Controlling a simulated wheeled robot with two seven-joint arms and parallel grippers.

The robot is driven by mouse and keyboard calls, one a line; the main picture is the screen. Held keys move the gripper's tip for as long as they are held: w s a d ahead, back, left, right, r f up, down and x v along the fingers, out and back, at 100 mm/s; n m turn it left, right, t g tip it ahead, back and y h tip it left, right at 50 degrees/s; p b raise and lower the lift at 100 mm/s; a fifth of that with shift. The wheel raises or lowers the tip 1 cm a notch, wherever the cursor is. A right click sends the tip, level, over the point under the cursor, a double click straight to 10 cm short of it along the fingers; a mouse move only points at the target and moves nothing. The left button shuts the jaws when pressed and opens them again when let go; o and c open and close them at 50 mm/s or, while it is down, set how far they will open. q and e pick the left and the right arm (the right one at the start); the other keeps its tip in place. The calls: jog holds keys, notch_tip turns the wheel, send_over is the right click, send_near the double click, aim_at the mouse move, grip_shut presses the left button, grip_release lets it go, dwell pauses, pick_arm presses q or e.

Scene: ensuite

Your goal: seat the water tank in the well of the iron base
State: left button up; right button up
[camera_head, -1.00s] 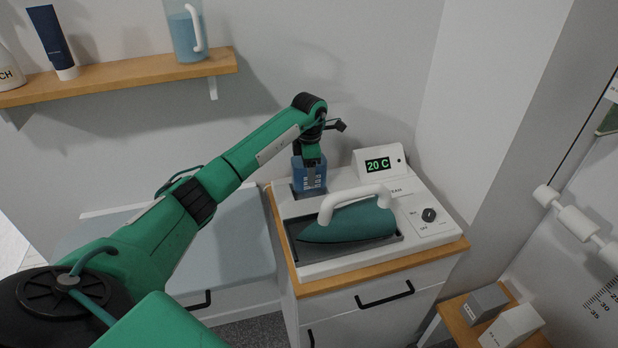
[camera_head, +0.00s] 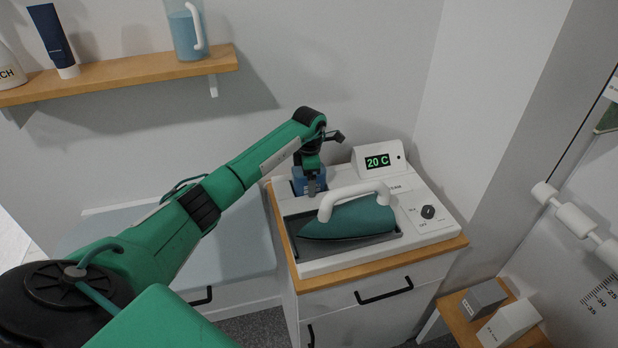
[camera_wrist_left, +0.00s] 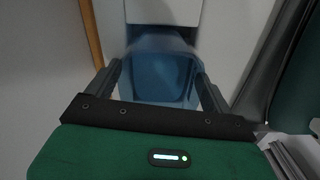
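The blue water tank (camera_head: 299,184) is at the back left of the white iron base (camera_head: 437,236), at the well. Its lower part is hidden by the gripper and base, so I cannot tell if it rests on the well floor. My left gripper (camera_head: 312,187) comes down from above and is shut on it. In the left wrist view the tank (camera_wrist_left: 158,75) is between the two fingers of my left gripper (camera_wrist_left: 158,78), which appear to touch its sides. My right gripper is not in view.
A teal iron with a white handle (camera_head: 350,220) lies on the base close in front of the tank. A 20 C display (camera_head: 378,162) stands behind it and a knob (camera_head: 428,212) is at right. A shelf (camera_head: 120,75) with a jug (camera_head: 186,35) is upper left.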

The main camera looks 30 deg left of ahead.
pick_arm(q)
jog(key=shift+r, duration=0.25)
notch_tip(320, 180, up, 12)
jog(key=b, duration=0.3)
jog(key=shift+f, duration=0.15)
dwell(0.4)
